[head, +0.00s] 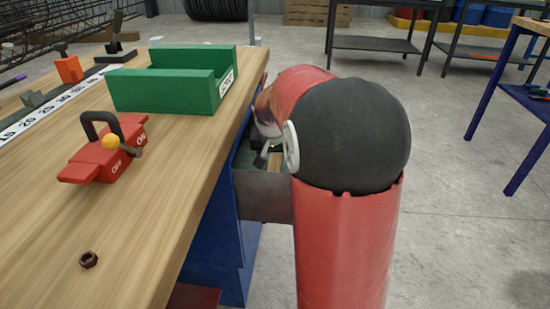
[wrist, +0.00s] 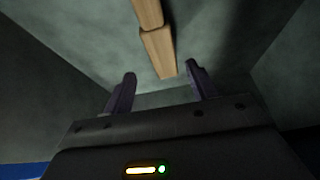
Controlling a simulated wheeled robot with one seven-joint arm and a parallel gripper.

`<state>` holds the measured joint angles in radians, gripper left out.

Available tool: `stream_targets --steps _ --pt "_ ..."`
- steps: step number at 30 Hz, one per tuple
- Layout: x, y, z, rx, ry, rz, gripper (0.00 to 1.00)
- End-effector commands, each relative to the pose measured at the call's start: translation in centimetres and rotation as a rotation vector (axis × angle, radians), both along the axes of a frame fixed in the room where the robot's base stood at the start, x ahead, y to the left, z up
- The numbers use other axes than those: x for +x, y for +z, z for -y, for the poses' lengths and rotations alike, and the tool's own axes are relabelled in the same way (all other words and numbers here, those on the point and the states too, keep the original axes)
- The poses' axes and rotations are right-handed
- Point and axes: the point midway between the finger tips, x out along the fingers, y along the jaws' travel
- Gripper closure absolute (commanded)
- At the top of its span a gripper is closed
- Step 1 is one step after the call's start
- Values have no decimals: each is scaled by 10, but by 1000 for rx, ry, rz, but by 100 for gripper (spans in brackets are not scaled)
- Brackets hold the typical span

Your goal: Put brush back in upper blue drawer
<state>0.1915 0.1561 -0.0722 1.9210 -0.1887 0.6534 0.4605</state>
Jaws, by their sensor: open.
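A light wooden piece, which looks like the brush (wrist: 158,48), lies on a grey surface in the wrist view, its near end between and just ahead of my fingertips. My gripper (wrist: 160,74) is open, with one dark finger on each side and a gap to the wood. Grey walls rise around the surface, like the inside of a drawer. In the head view a grey-sided open drawer (head: 263,200) sticks out from the blue cabinet under the bench. My arm hides most of the gripper and drawer there; a bit of wood shows.
A blue-legged table (head: 505,110) stands at right. Dark shelves stand behind. The floor at right is clear.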

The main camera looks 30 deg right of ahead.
Motion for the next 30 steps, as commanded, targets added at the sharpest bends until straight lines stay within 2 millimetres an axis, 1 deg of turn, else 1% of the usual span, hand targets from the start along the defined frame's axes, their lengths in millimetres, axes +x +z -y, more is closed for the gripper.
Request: stream_targets --steps 1,3,6,9,14,30 --pt "-4 11 -3 -1 1 4 42" --pt "-8 22 -6 -1 2 3 42" --pt "-14 35 -9 0 1 1 42" --pt "-18 44 -11 0 0 1 42" --pt "-20 49 -13 1 0 -1 42" --pt "-20 49 -12 1 0 -1 42"
